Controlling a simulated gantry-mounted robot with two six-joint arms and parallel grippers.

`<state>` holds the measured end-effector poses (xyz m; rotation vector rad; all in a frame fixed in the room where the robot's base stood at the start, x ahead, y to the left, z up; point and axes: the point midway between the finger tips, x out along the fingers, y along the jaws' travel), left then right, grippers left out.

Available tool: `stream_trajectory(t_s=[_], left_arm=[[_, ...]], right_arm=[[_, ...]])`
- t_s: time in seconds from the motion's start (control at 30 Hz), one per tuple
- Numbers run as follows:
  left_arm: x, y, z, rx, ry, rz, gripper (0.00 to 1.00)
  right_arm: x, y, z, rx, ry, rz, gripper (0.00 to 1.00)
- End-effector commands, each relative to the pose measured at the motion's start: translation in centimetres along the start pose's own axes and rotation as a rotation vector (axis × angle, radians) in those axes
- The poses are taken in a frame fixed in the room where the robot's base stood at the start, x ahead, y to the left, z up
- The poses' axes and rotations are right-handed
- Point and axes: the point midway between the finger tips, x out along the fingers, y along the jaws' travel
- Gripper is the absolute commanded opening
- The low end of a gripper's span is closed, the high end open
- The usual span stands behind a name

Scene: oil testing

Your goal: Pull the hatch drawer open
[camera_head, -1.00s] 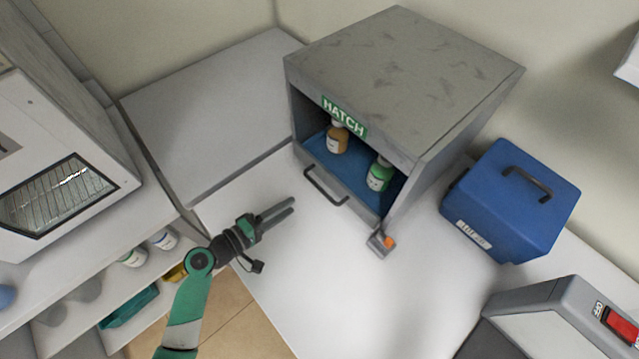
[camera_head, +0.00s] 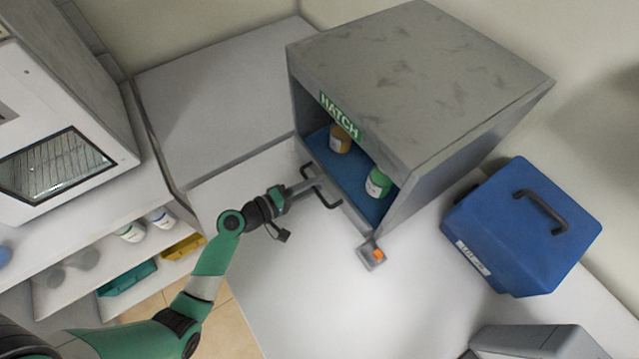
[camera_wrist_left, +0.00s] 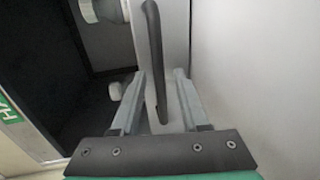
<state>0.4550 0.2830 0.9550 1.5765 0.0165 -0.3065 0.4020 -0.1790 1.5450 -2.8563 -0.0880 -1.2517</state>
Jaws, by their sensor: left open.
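The grey hatch (camera_head: 420,75) stands on the white counter with its front open, and a green HATCH label (camera_head: 341,114) is on its upper edge. Its drawer (camera_head: 340,187) has a blue tray floor and a black bar handle (camera_head: 320,187) on the front. A brown bottle (camera_head: 341,139) and a green bottle (camera_head: 378,183) stand inside. My left gripper (camera_head: 306,185) is at the handle. In the left wrist view the handle (camera_wrist_left: 154,60) runs between the two open fingers (camera_wrist_left: 155,100). I cannot tell whether either finger touches it. My right gripper is not in view.
A small grey device with an orange button (camera_head: 374,254) sits on the counter beside the hatch. A blue case (camera_head: 522,225) stands to the right, and a grey machine (camera_head: 537,342) is at the lower right. The counter (camera_head: 300,275) in front of the hatch is clear.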

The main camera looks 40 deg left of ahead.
Motion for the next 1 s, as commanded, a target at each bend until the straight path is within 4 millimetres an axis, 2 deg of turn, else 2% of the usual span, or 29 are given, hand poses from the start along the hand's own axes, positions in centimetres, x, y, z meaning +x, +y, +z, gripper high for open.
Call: stream_trajectory(t_s=[0.07, 0.3, 1.0], left_arm=[[-0.01, 0.01, 0.01, 0.000, 0.000, 0.000, 0.43], [-0.01, 0.01, 0.01, 0.001, 0.000, 0.000, 0.00], [-0.01, 0.00, 0.02, 0.001, -0.001, 0.000, 0.00]], right_arm=[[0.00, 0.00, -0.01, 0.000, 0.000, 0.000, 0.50], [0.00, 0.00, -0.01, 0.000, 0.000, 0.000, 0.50], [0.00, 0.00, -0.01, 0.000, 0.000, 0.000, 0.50]])
